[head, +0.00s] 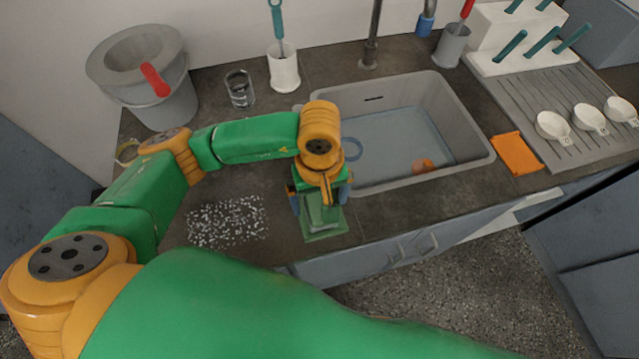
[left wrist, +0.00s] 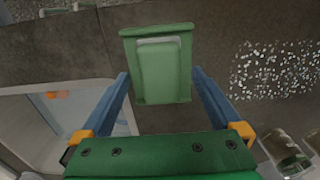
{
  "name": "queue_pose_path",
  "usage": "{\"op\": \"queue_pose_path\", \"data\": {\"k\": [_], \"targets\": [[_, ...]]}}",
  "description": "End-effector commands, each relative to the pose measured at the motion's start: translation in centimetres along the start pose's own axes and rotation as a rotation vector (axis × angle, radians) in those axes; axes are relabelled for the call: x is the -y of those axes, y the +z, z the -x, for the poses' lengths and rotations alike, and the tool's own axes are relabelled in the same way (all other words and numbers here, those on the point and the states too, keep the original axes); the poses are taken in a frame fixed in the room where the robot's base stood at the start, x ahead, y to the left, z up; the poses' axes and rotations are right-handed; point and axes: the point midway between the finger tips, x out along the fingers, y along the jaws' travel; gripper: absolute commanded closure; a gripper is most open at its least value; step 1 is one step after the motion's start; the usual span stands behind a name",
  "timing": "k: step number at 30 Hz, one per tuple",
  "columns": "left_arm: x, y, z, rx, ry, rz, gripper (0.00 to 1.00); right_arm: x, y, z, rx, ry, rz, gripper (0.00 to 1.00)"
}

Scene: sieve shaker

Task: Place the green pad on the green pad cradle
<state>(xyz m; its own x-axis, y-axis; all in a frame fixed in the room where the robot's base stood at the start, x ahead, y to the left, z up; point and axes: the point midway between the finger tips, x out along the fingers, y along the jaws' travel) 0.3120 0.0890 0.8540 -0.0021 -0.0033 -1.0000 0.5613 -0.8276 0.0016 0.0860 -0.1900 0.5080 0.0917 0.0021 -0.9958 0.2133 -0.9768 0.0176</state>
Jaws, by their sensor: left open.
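The green pad (left wrist: 162,72) is a lighter green block with rounded corners. It lies in the darker green pad cradle (left wrist: 155,29), which rests on the counter. In the head view the pad (head: 321,216) and the cradle (head: 328,236) show just below my left gripper (head: 320,200), near the counter's front edge left of the sink. In the left wrist view my left gripper (left wrist: 160,74) is open and empty, its blue fingers apart on either side of the pad and cradle. I cannot tell the exact gap above the pad. My right gripper is not in view.
A sink (head: 408,179) lies to the right, with an orange item (head: 423,165) inside. White granules (head: 228,221) are spread on the counter to the left. A glass (head: 240,90), a white holder (head: 284,72) and a grey bucket (head: 160,98) stand behind. An orange cloth (head: 516,153) lies right.

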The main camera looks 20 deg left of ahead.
Motion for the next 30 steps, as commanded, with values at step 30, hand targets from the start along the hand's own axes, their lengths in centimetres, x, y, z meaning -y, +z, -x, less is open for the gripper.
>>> {"op": "queue_pose_path", "data": {"k": [30], "targets": [[0.0,0.0,10.7,-0.001,-0.001,-0.002,0.01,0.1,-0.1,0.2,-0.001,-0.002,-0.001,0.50]]}}
